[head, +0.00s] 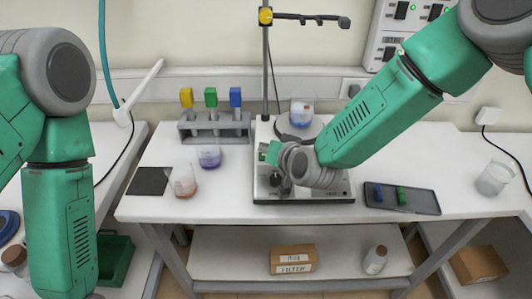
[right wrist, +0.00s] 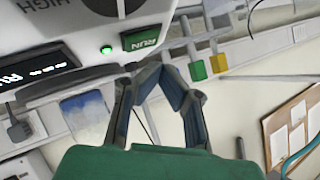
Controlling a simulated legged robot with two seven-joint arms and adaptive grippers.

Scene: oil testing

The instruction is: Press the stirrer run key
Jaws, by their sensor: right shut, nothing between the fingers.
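The stirrer (head: 330,193) is a flat grey unit with a tall stand near the table's middle. My right gripper (head: 264,152) is over its left part, and my wrist hides much of its top. In the right wrist view the green run key (right wrist: 146,38) is marked RUN. Beside it a round green lamp (right wrist: 106,49) glows, and a dark display (right wrist: 40,70) shows lit letters. My right gripper's closed fingertips (right wrist: 160,68) are empty and very near the key; I cannot tell whether they touch it. My left arm shows at the left, but its gripper is out of view.
A rack (head: 215,128) with yellow, green and blue-topped items stands at the back left. Beakers (head: 184,181) and (head: 209,156) stand in front of it, near a black pad (head: 149,181). A dark tray (head: 420,203) lies at the right. Another beaker (head: 301,113) stands behind the stirrer.

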